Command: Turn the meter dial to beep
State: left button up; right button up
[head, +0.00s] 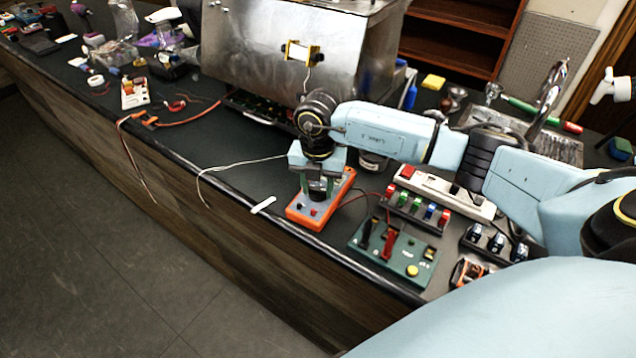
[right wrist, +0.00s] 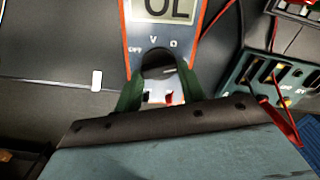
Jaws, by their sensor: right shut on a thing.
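The orange meter (head: 322,210) lies face up near the counter's front edge in the head view. In the right wrist view the meter (right wrist: 203,20) has a grey face, and its display (right wrist: 168,10) reads "OL". Marks OFF, V and Ω show around its dark round dial (right wrist: 158,64). My right gripper (head: 318,185) points down over the meter. In the right wrist view its green fingers (right wrist: 157,82) are shut on the dial, one on each side. Where the dial points is not clear, and I see no beep mark. My left gripper is not in view.
Right of the meter is a green panel (head: 388,262) with switches and a yellow button. Behind it are a row of coloured clips (head: 417,208) and a white power strip (head: 445,190). A metal brewer (head: 290,45) stands behind. A white strip (head: 263,205) lies at the edge.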

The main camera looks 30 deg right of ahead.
aim_at(317, 190)
dwell(0.3)
jog(key=o, duration=1)
notch_tip(317, 190, up, 14)
jog(key=shift+f+b, duration=0.25)
jog(key=shift+b, duration=0.15)
